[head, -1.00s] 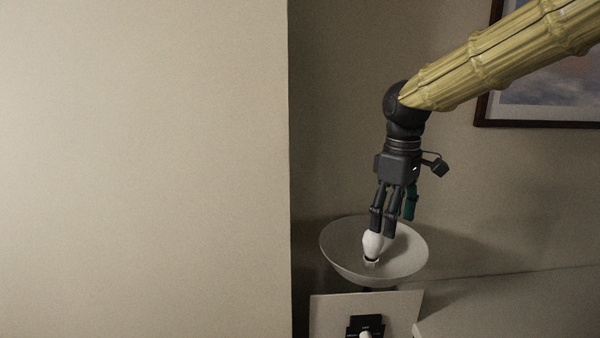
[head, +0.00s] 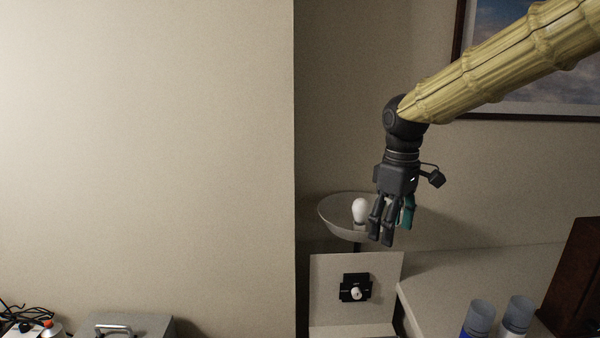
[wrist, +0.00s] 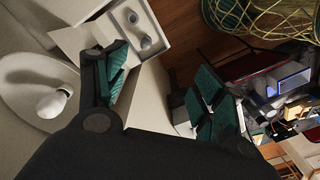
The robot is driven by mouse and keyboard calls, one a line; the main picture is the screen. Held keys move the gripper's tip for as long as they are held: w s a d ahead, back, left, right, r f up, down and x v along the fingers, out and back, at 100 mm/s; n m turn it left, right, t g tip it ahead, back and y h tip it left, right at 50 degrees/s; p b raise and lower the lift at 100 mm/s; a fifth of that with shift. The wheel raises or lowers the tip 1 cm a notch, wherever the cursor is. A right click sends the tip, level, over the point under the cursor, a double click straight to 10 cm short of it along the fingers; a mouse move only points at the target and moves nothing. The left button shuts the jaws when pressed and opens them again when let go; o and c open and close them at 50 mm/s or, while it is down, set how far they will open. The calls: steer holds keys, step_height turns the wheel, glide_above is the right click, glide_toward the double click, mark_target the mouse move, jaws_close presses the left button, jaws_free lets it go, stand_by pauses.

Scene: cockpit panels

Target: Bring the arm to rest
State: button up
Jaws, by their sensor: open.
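My gripper (head: 381,238) hangs fingers-down at the end of my arm, just right of the lamp dish in the head view. Its fingers are apart and empty, with green pads showing in the wrist view (wrist: 163,92). A white bulb (head: 360,210) stands upright in the pale, shallow lamp dish (head: 330,222). The bulb (wrist: 51,103) and dish (wrist: 15,75) also show at the left of the wrist view, outside the fingers. The fingers overlap the dish's right side in the head view.
A white counter (head: 450,275) at right holds two canisters (head: 480,318) (head: 517,315) and a brown box (head: 578,285). A framed picture (head: 480,60) hangs behind my arm. A grey case (head: 125,327) is at lower left.

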steer(key=s+a+f+m+y+b, duration=0.1)
steer(key=s+f+b, duration=0.15)
steer(key=f, duration=1.25)
steer(key=s+a+f+m+b, duration=0.1)
steer(key=s+f+m+b, duration=0.15)
steer(key=f, duration=1.25)
steer(key=s+a+f+m+y+b, duration=0.1)
steer(key=s+f+b, duration=0.15)
steer(key=f, duration=1.25)
steer(key=s+d+f+m+h+b, duration=0.1)
steer(key=s+d+f+m+b, duration=0.1)
steer(key=s+f, duration=1.1)
steer(key=s+d+f+m+h+b, duration=0.1)
steer(key=s+d+f+m+b, duration=0.2)
steer(key=s+f, duration=1.1)
steer(key=shift+s+d+f+b, duration=0.15)
steer(key=shift+s+d+b, duration=0.35)
steer(key=shift+s+d, duration=0.25)
steer(key=shift+w, duration=0.15)
